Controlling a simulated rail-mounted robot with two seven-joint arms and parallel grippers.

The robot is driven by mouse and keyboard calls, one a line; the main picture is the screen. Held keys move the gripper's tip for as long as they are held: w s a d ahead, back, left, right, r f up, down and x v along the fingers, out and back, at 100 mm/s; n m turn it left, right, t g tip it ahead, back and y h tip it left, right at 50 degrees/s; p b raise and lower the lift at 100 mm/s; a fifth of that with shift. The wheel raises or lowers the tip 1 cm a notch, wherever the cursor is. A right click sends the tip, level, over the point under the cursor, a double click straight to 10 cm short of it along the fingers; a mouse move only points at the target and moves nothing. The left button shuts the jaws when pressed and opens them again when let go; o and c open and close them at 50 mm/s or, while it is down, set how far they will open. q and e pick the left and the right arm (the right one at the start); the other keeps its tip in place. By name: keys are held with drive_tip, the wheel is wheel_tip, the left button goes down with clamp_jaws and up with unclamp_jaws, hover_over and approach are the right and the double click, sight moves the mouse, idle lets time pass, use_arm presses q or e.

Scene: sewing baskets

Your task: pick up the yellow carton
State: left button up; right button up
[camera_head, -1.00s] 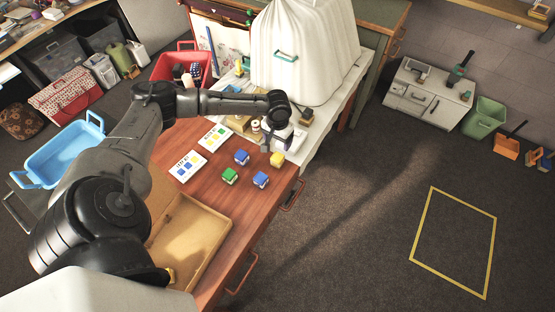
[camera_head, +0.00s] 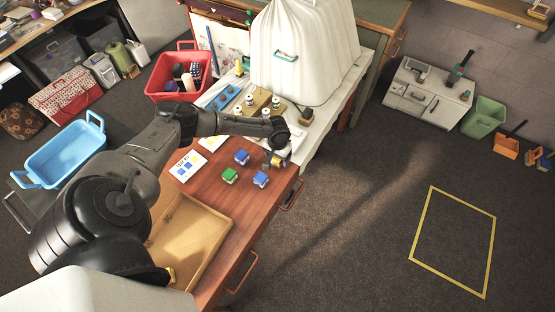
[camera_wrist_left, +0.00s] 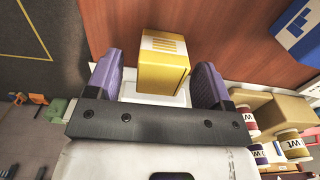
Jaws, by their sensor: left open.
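The yellow carton (camera_wrist_left: 163,62) stands on the brown wooden desk (camera_head: 225,207). In the wrist view it lies between the two purple fingers of my left gripper (camera_wrist_left: 158,78), which is open with a gap on either side of the carton. In the head view my left gripper (camera_head: 275,157) is at the carton near the desk's right edge and hides most of it. My right gripper is not in view.
Close by are two blue cartons (camera_head: 241,157) (camera_head: 260,179) and a green carton (camera_head: 229,175). Thread spools (camera_head: 249,100) stand behind on the white table. A shallow wooden tray (camera_head: 222,252) is at the front. A blue basket (camera_head: 62,160) is left.

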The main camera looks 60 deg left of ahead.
use_arm(q)
drive_tip(key=shift+f, duration=0.8)
drive_tip(key=c, duration=1)
